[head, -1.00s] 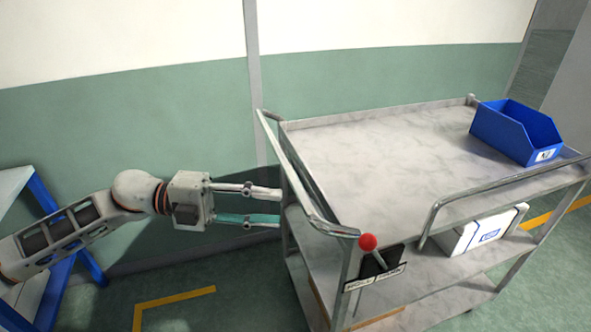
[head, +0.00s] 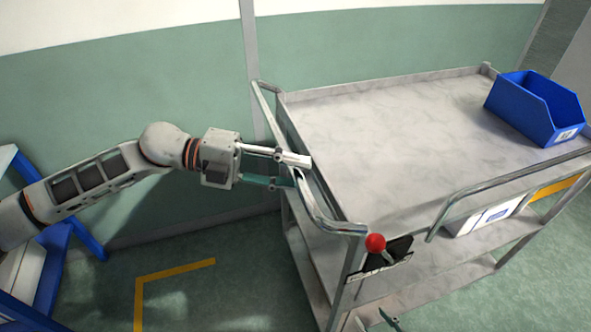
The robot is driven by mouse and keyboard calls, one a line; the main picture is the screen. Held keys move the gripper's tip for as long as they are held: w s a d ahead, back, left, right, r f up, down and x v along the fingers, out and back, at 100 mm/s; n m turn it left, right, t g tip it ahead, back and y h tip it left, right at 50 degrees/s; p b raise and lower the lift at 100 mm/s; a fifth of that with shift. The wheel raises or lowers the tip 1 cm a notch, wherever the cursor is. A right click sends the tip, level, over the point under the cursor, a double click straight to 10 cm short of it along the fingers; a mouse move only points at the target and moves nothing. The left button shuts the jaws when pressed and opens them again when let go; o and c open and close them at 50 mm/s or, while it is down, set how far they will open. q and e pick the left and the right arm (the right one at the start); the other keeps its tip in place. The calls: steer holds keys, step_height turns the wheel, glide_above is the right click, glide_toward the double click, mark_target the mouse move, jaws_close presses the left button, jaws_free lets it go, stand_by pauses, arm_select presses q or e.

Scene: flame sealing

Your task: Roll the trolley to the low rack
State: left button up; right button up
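The grey metal trolley (head: 400,125) fills the right half of the head view, with a marbled top and lower shelves. Its tubular push handle (head: 322,212) runs along its left end. My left gripper (head: 303,172) is at this handle. Its pale upper finger crosses over the bar and its teal lower finger is below, with a visible gap between them. A red-knobbed lever (head: 375,243) stands on a dark plate at the trolley's near left corner. A fingertip of my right gripper (head: 389,319) just shows at the bottom edge. The low rack cannot be made out for certain.
A blue bin (head: 537,107) stands on the trolley top at the far right. A white box (head: 487,216) lies on a lower shelf. A blue-legged table (head: 85,238) is at the left. A green and white wall is behind. Yellow lines (head: 175,277) mark open floor.

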arm_select(q)
steer(key=shift+d, duration=0.3)
jaws_close()
steer(key=shift+a+f, duration=0.1)
